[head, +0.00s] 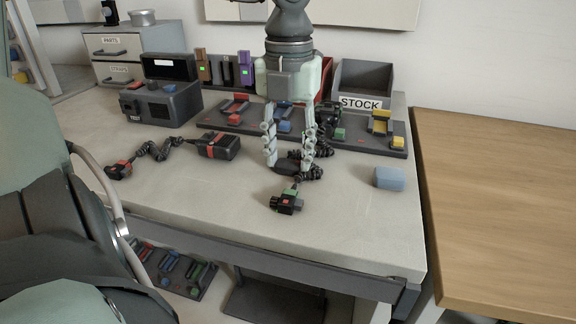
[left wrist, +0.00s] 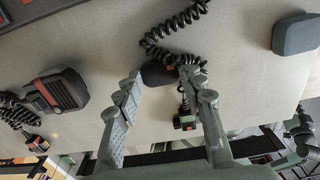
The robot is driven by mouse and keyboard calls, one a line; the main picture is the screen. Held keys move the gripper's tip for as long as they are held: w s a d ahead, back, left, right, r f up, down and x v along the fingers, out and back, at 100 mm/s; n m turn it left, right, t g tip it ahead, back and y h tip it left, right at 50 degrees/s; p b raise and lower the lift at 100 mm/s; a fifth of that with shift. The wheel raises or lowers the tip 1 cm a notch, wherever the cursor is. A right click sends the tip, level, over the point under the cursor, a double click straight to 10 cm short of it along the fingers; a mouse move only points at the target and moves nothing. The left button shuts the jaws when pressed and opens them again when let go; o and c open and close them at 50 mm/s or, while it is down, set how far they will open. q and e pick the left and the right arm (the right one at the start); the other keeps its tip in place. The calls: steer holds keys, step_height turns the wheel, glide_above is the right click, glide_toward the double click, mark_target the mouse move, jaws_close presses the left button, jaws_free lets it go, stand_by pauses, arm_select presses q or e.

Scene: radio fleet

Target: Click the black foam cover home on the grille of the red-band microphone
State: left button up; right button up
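The red-band microphone (head: 118,170) lies on the table at the left, on a coiled cord from the red-striped radio (head: 220,145). It also shows in the left wrist view (left wrist: 36,144). My left gripper (head: 289,160) points down over the middle of the table with its fingers apart. A rounded black piece (left wrist: 158,74), which looks like the foam cover, lies between its fingertips; I cannot tell whether they touch it. A green-band microphone (head: 286,203) lies just in front of the gripper. A part that looks like my right gripper (left wrist: 302,132) shows at the wrist view's right edge.
A blue-grey block (head: 389,178) lies to the right. Behind the gripper are a rack of coloured cradles (head: 360,145), a STOCK bin (head: 362,85) and a grey tester box (head: 160,103). Coiled cord runs beside the fingers. The front table strip is clear.

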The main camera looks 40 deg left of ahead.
mark_target(288, 163)
arm_select(q)
steer(key=shift+c, duration=1.4)
steer(key=shift+r+p, duration=1.4)
steer(key=shift+r, duration=1.15)
